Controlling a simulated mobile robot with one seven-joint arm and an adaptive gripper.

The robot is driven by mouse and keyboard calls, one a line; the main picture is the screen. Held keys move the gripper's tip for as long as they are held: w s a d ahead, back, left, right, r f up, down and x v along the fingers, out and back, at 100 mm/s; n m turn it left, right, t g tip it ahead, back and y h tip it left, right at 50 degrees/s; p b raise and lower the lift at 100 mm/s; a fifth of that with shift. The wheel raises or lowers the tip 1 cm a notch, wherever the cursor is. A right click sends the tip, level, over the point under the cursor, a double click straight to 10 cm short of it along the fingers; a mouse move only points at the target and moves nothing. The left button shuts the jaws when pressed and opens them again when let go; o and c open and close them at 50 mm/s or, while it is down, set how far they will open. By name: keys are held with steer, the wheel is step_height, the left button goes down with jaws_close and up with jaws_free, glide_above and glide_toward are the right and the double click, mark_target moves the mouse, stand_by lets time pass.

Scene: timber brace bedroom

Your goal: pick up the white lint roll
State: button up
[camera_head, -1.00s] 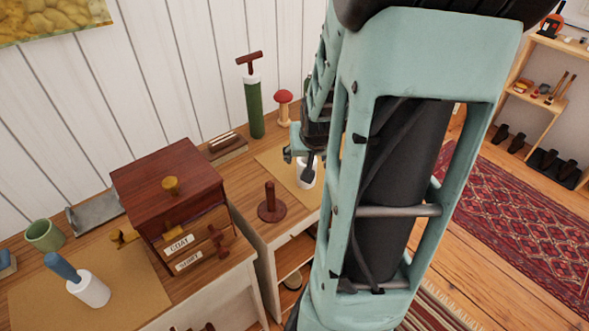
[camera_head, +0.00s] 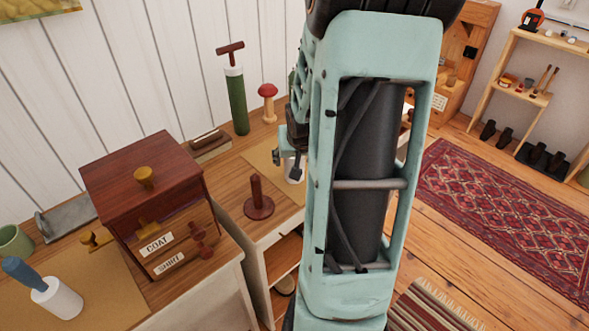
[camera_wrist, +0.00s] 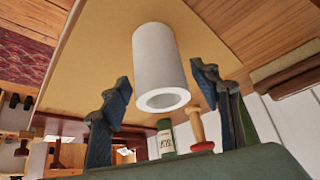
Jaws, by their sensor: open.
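The white lint roll (camera_wrist: 158,60) is a plain hollow cylinder standing on a tan mat (camera_wrist: 95,60) in the wrist view. My gripper (camera_wrist: 160,78) is open, with one dark finger on each side of the roll and visible gaps between; it does not hold it. In the head view the roll (camera_head: 293,172) shows partly below my gripper (camera_head: 290,152), and my arm hides part of it. A second white roll (camera_head: 57,298) with a blue handle lies on another mat at the lower left.
A red-brown drawer box (camera_head: 140,185) stands left of my gripper. A dark peg stand (camera_head: 257,200) is nearer. A green cylinder with a T-handle (camera_head: 236,100), a red-topped wooden mushroom (camera_head: 268,103) and a brush-like block (camera_head: 208,145) stand along the wall.

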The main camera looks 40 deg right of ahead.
steer(key=shift+w+d+f, duration=0.1)
steer(key=shift+w+f, duration=0.1)
steer(key=shift+f, duration=0.15)
steer(key=c, duration=1.3)
steer(key=shift+r, duration=0.2)
